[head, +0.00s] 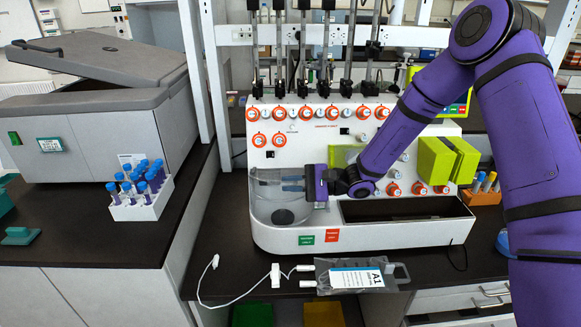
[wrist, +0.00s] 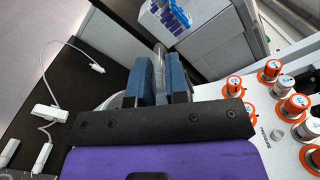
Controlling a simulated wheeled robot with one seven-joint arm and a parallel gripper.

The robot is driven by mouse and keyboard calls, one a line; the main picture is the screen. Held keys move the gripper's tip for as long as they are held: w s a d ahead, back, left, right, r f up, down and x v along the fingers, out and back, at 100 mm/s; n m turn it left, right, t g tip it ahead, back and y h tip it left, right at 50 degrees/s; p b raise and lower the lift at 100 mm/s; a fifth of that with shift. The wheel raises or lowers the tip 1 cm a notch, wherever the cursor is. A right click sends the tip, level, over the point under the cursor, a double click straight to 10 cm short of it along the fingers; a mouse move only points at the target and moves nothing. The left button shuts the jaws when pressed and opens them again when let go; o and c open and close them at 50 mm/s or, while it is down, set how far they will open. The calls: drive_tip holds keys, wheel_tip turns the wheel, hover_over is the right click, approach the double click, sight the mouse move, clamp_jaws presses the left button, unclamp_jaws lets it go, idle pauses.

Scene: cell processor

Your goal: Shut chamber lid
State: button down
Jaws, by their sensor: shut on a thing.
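The cell processor (head: 370,238) is a white machine with orange-ringed knobs on the bench. Its rounded grey chamber (head: 262,212) is at the front left, with a dark round disc inside. My gripper (head: 290,183) reaches in from the right at the chamber's upper part. Its blue fingers (wrist: 158,82) are shut on a thin translucent piece, which looks like the chamber lid (wrist: 159,70). The lid's outline is faint in the head view, and my gripper hides part of it. I cannot tell exactly how far it is tilted.
A white rack of blue-capped tubes (head: 140,202) stands on the left bench beside a large grey centrifuge (head: 95,120). A labelled bag (head: 356,278) and white tubing (head: 215,285) lie in front of the machine. A green box (head: 447,160) sits on its right side.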

wheel_tip(320, 180, down, 7)
drive_tip(key=s+n, duration=0.1)
drive_tip(key=n, duration=0.2)
drive_tip(key=shift+s, duration=0.15)
drive_tip(key=shift+d+f, duration=0.15)
drive_tip(key=shift+f, duration=0.1)
drive_tip(key=c, duration=1.3)
unclamp_jaws()
drive_tip(key=shift+f, duration=0.1)
drive_tip(key=shift+o, duration=0.5)
drive_tip(key=shift+r, duration=0.2)
